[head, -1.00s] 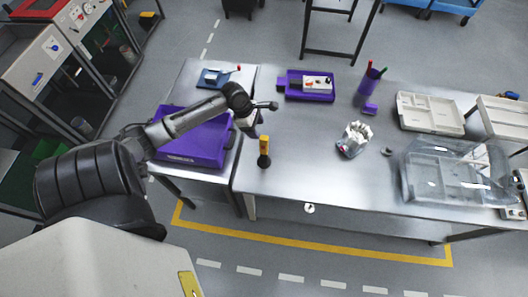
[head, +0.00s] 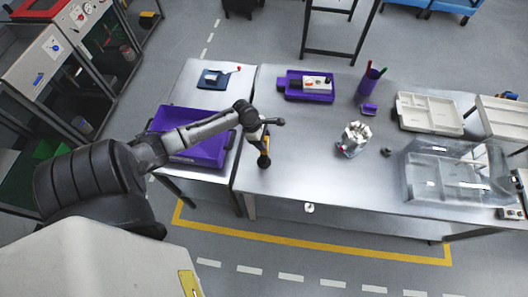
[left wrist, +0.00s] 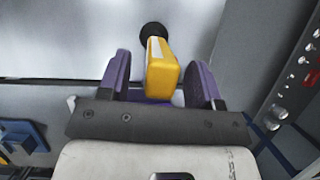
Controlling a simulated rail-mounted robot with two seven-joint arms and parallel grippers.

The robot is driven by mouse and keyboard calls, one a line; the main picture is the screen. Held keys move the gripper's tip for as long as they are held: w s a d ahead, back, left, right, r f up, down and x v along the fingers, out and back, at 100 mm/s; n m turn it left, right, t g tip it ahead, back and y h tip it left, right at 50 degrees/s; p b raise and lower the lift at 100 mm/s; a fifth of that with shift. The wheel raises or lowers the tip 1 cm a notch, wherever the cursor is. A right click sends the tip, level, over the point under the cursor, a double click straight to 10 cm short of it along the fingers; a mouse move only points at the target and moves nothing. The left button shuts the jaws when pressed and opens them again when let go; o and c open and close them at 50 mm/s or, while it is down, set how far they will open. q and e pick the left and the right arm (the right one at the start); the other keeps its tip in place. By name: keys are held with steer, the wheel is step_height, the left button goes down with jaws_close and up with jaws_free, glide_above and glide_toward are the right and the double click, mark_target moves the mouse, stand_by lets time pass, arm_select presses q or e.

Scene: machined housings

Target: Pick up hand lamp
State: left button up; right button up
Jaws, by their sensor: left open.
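The hand lamp (head: 264,160) is yellow with a black round end and stands near the left front of the metal table. In the left wrist view the yellow body of the lamp (left wrist: 161,70) lies between the two purple fingers, with gaps on both sides. My left gripper (head: 262,146) is open around or just above the lamp; the head view does not show the exact height. The open fingers also show in the left wrist view (left wrist: 160,75). The lamp's upper part is partly hidden by the gripper in the head view. My right gripper is not in view.
A purple bin (head: 210,155) stands to the left, under my arm. A purple tray (head: 294,95), a purple cup (head: 369,84), a white-grey part (head: 355,136), a beige tray (head: 430,112) and a clear box (head: 450,170) are on the table. The middle front is clear.

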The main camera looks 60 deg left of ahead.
arm_select(q)
jaws_close()
stand_by(0.4)
steer(key=shift+r, duration=0.2)
